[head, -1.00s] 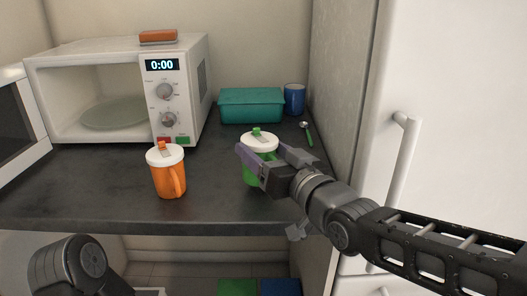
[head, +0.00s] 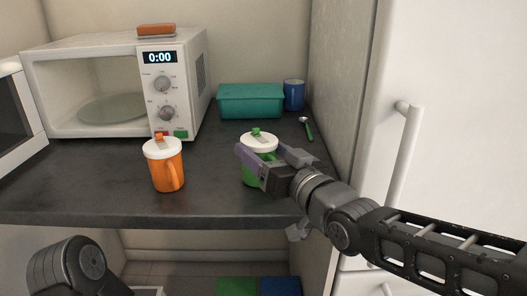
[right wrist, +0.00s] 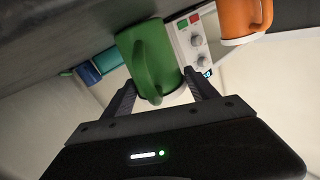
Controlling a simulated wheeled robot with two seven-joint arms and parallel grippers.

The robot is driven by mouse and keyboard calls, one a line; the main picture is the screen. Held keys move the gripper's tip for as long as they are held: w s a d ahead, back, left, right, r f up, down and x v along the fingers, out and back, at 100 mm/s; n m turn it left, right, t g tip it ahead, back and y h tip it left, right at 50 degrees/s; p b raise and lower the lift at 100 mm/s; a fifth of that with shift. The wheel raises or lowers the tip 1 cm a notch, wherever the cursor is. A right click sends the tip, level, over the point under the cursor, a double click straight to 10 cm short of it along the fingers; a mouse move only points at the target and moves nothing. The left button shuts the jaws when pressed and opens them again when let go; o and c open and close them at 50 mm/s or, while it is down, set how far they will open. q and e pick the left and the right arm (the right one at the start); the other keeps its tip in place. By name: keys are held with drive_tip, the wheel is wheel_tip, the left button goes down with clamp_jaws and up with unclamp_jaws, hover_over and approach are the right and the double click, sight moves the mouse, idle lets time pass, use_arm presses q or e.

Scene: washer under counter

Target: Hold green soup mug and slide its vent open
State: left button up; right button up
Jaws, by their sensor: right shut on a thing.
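The green soup mug (head: 249,173) stands upright on the dark counter in the head view. It has a white lid (head: 259,143) with a small green vent tab (head: 256,131) on top. My right gripper (head: 262,163) is shut on the mug from the right, its fingers on either side of the body below the lid. In the right wrist view the green mug (right wrist: 150,60) and its handle show between the fingers (right wrist: 160,95). My left gripper is not in view; only part of my left arm shows at the lower left.
An orange mug (head: 167,175) with a white lid stands left of the green one. A microwave (head: 190,85) with an open front, a teal box (head: 250,102), a blue cup (head: 294,95) and a green-handled spoon (head: 308,130) are behind. A wall and white fridge are at right.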

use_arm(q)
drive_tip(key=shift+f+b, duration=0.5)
use_arm(e)
drive_tip(key=shift+f, duration=0.45)
drive_tip(key=o, duration=1.5)
drive_tip(key=shift+r, duration=0.15)
drive_tip(key=c, duration=1.8)
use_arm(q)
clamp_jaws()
